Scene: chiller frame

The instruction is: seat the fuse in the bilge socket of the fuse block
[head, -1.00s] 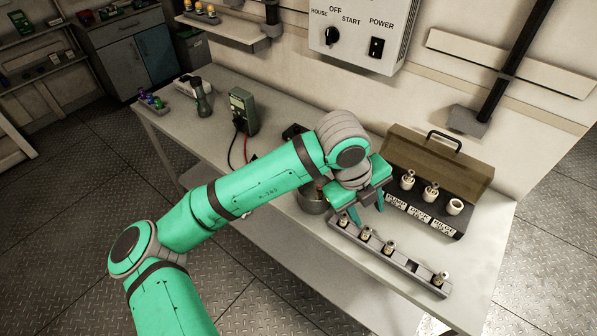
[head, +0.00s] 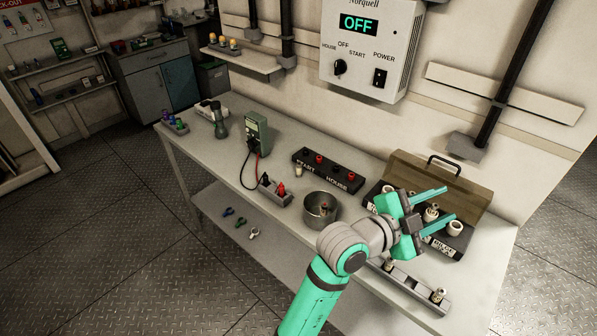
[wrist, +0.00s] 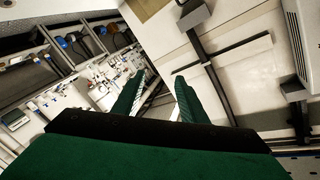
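The fuse block (head: 451,246) is a dark box with an open brown lid on the bench at right. Its bilge socket (head: 455,228), a white ring above the rightmost label, looks empty. A fuse (head: 431,213) stands in the middle socket; my gripper hides the left one. My gripper (head: 449,204) is in front of and over the block, with its fingers pointing right. In the wrist view my gripper (wrist: 158,98) has its fingers apart with nothing between them. A grey fuse rack (head: 415,288) lies in front of the block, partly behind my arm; a fuse (head: 438,296) stands at its right end.
A metal pot (head: 320,208), a START/HOUSE terminal board (head: 328,172) and a green meter (head: 256,134) with leads stand left on the bench. A wall panel (head: 368,50) above reads OFF. The open lid (head: 412,168) rises behind the block.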

